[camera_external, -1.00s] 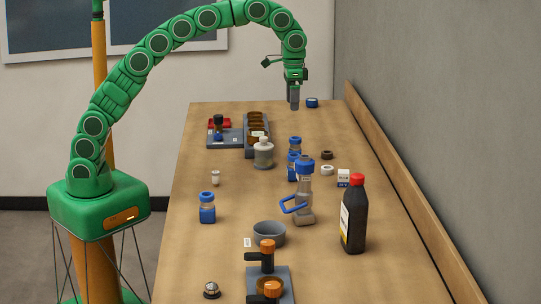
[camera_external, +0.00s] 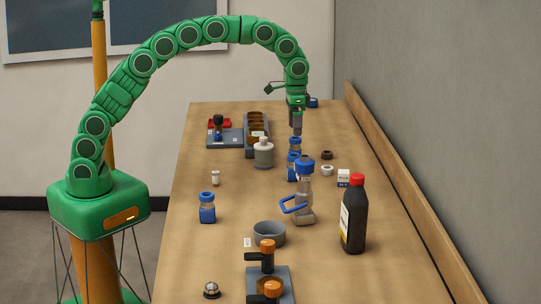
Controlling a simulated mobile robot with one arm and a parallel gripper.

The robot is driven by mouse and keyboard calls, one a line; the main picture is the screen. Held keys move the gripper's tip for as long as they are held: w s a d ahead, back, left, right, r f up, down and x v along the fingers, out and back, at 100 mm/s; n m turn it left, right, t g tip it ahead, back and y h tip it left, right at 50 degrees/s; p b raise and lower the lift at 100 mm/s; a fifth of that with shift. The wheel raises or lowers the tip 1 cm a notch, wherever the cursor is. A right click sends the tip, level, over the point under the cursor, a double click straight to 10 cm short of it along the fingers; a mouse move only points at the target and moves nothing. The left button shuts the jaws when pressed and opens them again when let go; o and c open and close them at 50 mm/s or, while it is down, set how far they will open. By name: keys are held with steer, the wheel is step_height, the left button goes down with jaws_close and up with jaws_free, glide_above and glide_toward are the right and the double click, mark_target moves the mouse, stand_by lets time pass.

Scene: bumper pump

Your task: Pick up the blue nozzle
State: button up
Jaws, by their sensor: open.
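My gripper (camera_external: 297,130) points straight down over the far part of the table and is open, with nothing seen between its fingers. In the picture its tips are just above a small blue-topped bottle (camera_external: 295,143); I cannot tell whether they touch. A dark upright part with a blue base (camera_external: 218,132) stands on the grey tray at the left. I cannot tell for sure which blue piece is the nozzle.
A blue-topped bottle with a handle (camera_external: 304,190), a dark red-capped bottle (camera_external: 354,215) and a grey bottle (camera_external: 263,153) stand on the wooden table (camera_external: 390,270). A grey bowl (camera_external: 269,234) is nearer. A wooden ledge (camera_external: 400,190) and wall bound the right side.

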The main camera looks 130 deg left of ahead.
mark_target(295, 155)
step_height(295, 155, down, 10)
steer(key=shift+f, duration=0.15)
steer(key=shift+d+f, duration=0.2)
steer(key=shift+f, duration=2.9)
steer(key=shift+r, duration=0.1)
steer(key=c, duration=1.2)
steer(key=shift+r, duration=0.1)
step_height(295, 155, up, 3)
steer(key=shift+r, duration=0.15)
steer(key=shift+s+d+r, duration=2.35)
steer(key=shift+d+r, duration=0.05)
steer(key=shift+d, duration=0.2)
steer(key=shift+s+d+r, duration=2.35)
steer(key=shift+d, duration=0.2)
